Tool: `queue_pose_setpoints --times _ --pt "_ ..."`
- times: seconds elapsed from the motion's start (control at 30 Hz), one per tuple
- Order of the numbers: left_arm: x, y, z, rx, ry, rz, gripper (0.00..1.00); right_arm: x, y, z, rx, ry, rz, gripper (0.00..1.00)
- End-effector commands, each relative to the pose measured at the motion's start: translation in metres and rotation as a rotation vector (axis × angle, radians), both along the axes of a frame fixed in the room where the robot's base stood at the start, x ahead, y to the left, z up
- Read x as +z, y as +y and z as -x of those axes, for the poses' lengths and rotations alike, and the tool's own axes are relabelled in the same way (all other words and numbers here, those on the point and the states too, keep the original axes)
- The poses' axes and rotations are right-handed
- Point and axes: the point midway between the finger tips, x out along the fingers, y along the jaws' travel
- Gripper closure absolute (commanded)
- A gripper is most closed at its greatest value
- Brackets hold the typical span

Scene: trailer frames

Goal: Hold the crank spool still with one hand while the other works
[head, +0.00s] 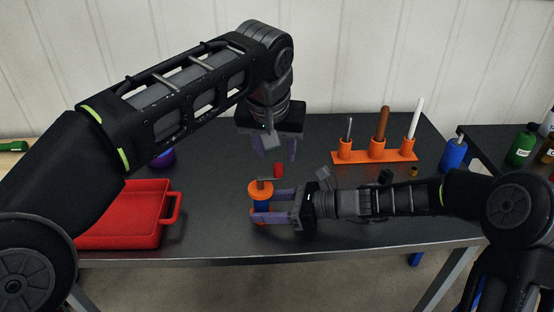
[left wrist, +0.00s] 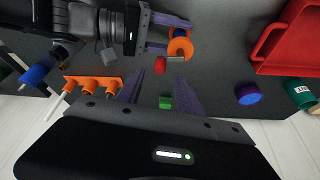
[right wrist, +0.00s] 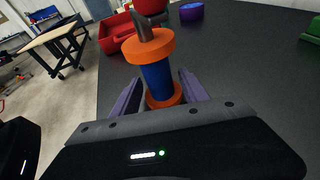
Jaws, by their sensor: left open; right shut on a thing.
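The crank spool (head: 261,188) stands upright on the dark table, with orange flanges, a blue core and a grey crank on top. My right gripper (head: 264,205) is shut on it from the right, its purple fingers on either side of the blue core (right wrist: 157,80). A red piece (head: 278,170) shows by the crank end; I cannot tell whether it is attached. My left gripper (head: 276,150) is open and empty, above and behind the spool. In the left wrist view, the spool (left wrist: 180,47) lies beyond its fingers, and the red piece (left wrist: 161,66) shows between them.
A red tray (head: 120,239) sits at left, with a purple round thing (head: 163,158) behind it. An orange rack (head: 374,157) of upright tools stands back right, near a blue bottle (head: 453,155). A green block (left wrist: 166,102) lies beneath my left gripper.

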Motion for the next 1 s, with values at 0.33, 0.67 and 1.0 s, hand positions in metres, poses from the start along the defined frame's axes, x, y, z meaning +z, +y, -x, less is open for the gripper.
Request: queue_pose_setpoints --times 0.33,0.67,1.0 --pt "0.047 0.005 0.019 -0.001 -0.001 -0.001 0.56 0.000 0.000 0.000 0.000 0.000 0.000 0.71" --pt "0.049 0.005 0.020 -0.001 0.000 -0.001 0.56 0.000 0.000 0.000 0.000 0.000 0.000 0.71" --pt "0.049 0.005 0.020 -0.001 0.000 -0.001 0.56 0.000 0.000 0.000 0.000 0.000 0.000 0.28"
